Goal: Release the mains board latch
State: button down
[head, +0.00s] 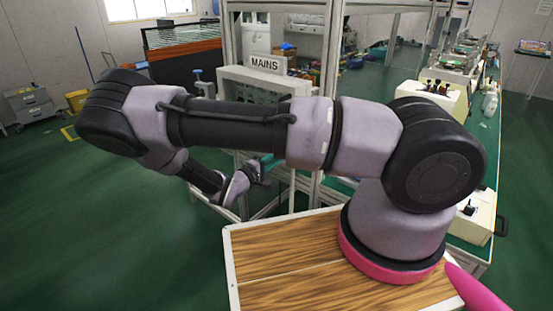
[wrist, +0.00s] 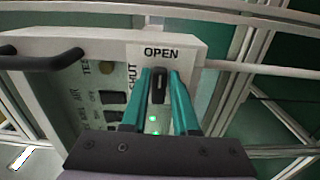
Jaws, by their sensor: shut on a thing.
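The mains board (head: 240,86) is a pale box with a MAINS sign (head: 265,64) on top, behind my arm in the head view. In the wrist view its panel (wrist: 100,45) fills the left and middle. A small black latch handle (wrist: 159,88) stands in line below the word OPEN, with SHUT written to its left. My gripper (wrist: 159,76) has its two teal fingers on either side of the handle and is shut on it. In the head view my gripper (head: 262,170) is low beside the frame, and the handle is hidden there.
Panel switches (wrist: 113,97) and a black bar handle (wrist: 40,58) lie left of the latch. Two small green lights (wrist: 153,118) glow between my fingers. Metal frame posts (head: 327,45) stand close by. A bench (head: 480,130) with machines is at the right. Green floor is clear at left.

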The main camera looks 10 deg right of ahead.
jog(key=c, duration=0.8)
grip_release()
jog(key=shift+o, duration=0.2)
jog(key=v, duration=1)
jog(key=shift+s+a, duration=0.2)
jog(key=shift+a, duration=0.1)
jog(key=s+d+r+m+g+y, duration=0.1)
jog(key=s+d+r+m+y, duration=0.2)
jog(key=r, duration=1.1)
jog(key=s+d+r+m+g+y, duration=0.1)
jog(key=s+d+r+m+y, duration=0.3)
jog(key=r, duration=1)
jog(key=s+d+r+m+g+y, duration=0.1)
jog(key=s+d+r+m+y, duration=0.3)
jog(key=r, duration=1)
jog(key=s+d+y, duration=0.3)
jog(key=y, duration=0.2)
jog(key=shift+s+r+y, duration=0.3)
jog(key=shift+s+r, duration=0.05)
jog(key=shift+s, duration=0.05)
